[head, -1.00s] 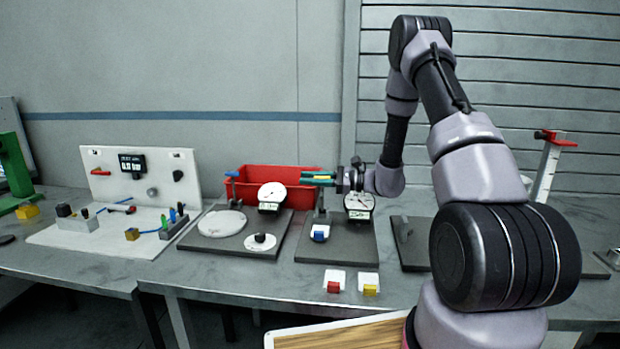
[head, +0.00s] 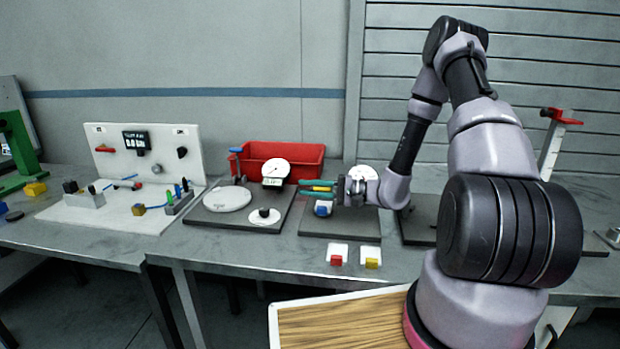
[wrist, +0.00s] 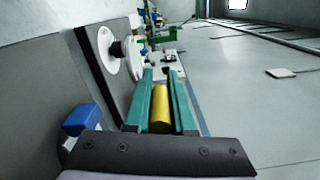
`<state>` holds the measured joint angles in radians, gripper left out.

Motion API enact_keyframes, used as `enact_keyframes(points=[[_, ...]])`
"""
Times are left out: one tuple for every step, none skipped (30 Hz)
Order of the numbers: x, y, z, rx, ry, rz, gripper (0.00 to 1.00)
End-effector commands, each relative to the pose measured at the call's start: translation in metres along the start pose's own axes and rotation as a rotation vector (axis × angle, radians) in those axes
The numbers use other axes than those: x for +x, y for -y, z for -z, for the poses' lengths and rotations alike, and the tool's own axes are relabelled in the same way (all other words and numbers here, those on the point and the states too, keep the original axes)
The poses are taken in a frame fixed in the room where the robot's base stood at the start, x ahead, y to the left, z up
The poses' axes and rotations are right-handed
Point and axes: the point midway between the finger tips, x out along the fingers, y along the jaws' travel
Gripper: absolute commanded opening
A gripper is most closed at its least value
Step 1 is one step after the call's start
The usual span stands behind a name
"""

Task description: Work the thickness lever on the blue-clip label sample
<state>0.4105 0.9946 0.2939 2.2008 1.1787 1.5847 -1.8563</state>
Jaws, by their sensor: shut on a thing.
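The blue-clip label sample (head: 323,208) lies on the dark base of the thickness gauge, below my gripper in the head view. A blue block, likely its clip (wrist: 82,120), shows at the left of the wrist view. My gripper (head: 318,189) has teal fingers, which are shut on a yellow cylindrical lever handle (wrist: 160,108). The handle runs lengthwise between the fingers (wrist: 160,95). The gauge dial (head: 362,173) is partly hidden behind my wrist, and the lever's pivot is hidden too.
Red-clip (head: 337,259) and yellow-clip (head: 371,262) samples lie on the bench in front. A scale with a round plate (head: 227,199) and a red bin (head: 305,158) stand left of and behind the gauge. A dark stand (head: 418,220) is to the right.

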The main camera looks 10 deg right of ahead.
Motion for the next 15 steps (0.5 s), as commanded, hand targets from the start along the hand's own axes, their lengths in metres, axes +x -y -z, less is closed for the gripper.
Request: enact_keyframes(points=[[-0.001,-0.005,0.000,-0.028,-0.003,0.001,0.00],[-0.001,-0.008,-0.001,-0.049,-0.002,0.001,0.00],[-0.001,-0.011,-0.001,-0.076,-0.002,0.000,0.00],[-0.001,-0.013,-0.001,-0.094,-0.002,0.000,0.00],[-0.001,-0.015,-0.001,-0.110,-0.002,0.001,0.00],[-0.001,-0.017,-0.002,-0.106,-0.002,0.000,0.00],[-0.001,-0.019,-0.002,-0.105,-0.002,0.000,0.00],[-0.001,-0.021,-0.002,-0.105,-0.002,0.000,0.00],[-0.001,-0.022,-0.002,-0.104,-0.002,0.000,0.00],[-0.001,-0.024,-0.002,-0.104,-0.002,-0.001,0.00],[-0.001,-0.025,-0.002,-0.104,-0.002,-0.001,0.00],[-0.001,-0.026,-0.002,-0.103,-0.002,-0.001,0.00],[-0.001,-0.027,-0.002,-0.103,-0.002,-0.001,0.00],[-0.001,-0.028,-0.002,-0.103,-0.002,-0.001,0.00],[-0.001,-0.029,-0.002,-0.103,-0.002,-0.001,0.00]])
